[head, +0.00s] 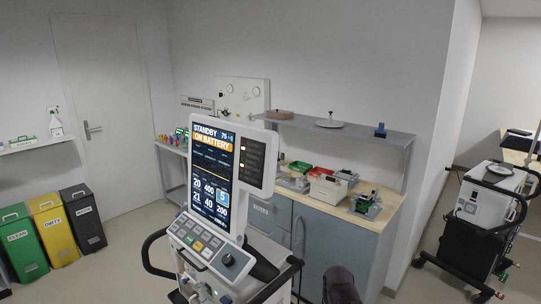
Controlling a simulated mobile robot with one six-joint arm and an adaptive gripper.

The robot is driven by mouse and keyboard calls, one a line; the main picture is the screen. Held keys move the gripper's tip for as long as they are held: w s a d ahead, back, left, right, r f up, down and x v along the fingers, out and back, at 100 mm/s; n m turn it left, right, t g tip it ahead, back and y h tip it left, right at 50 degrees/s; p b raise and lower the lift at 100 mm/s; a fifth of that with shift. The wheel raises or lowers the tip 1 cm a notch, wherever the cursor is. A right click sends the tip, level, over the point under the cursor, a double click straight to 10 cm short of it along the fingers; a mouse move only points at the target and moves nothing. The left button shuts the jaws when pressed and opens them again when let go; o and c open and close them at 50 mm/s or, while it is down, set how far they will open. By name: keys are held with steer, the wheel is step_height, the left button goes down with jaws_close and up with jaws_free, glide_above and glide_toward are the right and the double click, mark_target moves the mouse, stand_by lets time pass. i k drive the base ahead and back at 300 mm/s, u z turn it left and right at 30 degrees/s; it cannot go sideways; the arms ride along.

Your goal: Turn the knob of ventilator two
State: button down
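A ventilator (215,175) stands in the middle of the head view, its lit screen reading "STANDBY" and "ON BATTERY". Below the screen is a sloped panel with several coloured keys (196,236). A dark round knob (228,260) sits at the right end of that panel, uncovered. No number showing which ventilator this is can be read. A dark rounded shape (341,286) at the bottom edge, right of the ventilator, looks like part of my arm. No gripper fingers can be made out, and nothing touches the knob.
Black handles (154,256) stick out around the ventilator. A workbench (345,214) with trays and devices stands behind it, under a grey shelf (340,131). A wheeled cart (466,250) with a white machine is at right. Coloured bins (50,231) stand at left; floor between is clear.

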mark_target(228, 260)
steer(key=z, duration=0.2)
steer(key=k, duration=1.35)
steer(key=u, duration=0.8)
steer(key=i, duration=0.9)
